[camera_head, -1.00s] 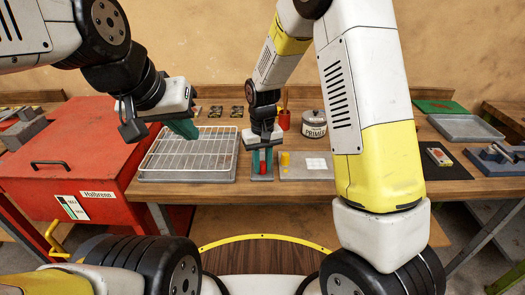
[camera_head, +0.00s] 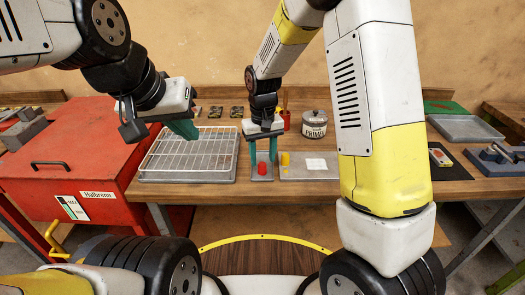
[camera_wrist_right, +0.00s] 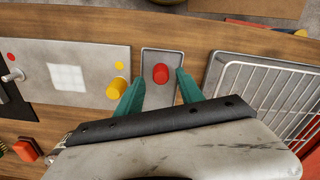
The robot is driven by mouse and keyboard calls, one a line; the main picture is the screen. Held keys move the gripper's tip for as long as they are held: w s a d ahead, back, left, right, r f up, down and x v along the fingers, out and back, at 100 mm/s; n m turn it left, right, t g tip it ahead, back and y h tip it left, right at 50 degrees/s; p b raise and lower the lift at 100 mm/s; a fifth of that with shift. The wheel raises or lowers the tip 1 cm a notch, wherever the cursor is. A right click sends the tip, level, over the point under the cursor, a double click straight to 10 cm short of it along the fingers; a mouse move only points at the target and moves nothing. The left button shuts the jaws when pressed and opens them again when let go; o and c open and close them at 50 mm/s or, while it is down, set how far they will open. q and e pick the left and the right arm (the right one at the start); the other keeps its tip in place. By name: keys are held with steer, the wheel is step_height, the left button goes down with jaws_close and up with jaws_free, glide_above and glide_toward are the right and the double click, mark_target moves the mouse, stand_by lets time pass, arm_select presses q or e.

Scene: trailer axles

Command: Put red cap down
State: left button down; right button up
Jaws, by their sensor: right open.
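The red cap (camera_head: 261,168) stands on a small grey tray (camera_head: 262,178) on the workbench. It also shows in the right wrist view (camera_wrist_right: 160,73), on the tray (camera_wrist_right: 148,58) between the fingertips and clear of both. My right gripper (camera_head: 263,158) is open above the tray, its green fingers apart on either side of the cap; it shows in the right wrist view too (camera_wrist_right: 156,86). My left gripper (camera_head: 184,129) hangs over the wire rack at the left, its green fingers partly seen; I cannot tell whether they are open.
A wire rack in a tray (camera_head: 187,156) lies left of the small tray. A grey plate (camera_head: 310,178) with a yellow cap (camera_head: 285,158) and a white grid lies to the right. A primer can (camera_head: 314,124) and a red cup stand behind. A red cabinet (camera_head: 75,150) is at the left.

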mark_target(263, 165)
step_height(263, 165, up, 9)
steer(key=s+d+r+m+t+y, duration=0.1)
steer(key=s+d+r+t+y, duration=0.1)
steer(key=s+d+r, duration=0.6)
steer(key=s+d+r+m+t, duration=0.1)
steer(key=s+d+r+t, duration=0.1)
steer(key=s, duration=0.3)
steer(key=s+d+r+m+t, duration=0.1)
steer(key=s+d+r+t, duration=0.1)
steer(key=s+d, duration=0.2)
steer(key=shift+s+r, duration=0.3)
steer(key=shift+s, duration=0.9)
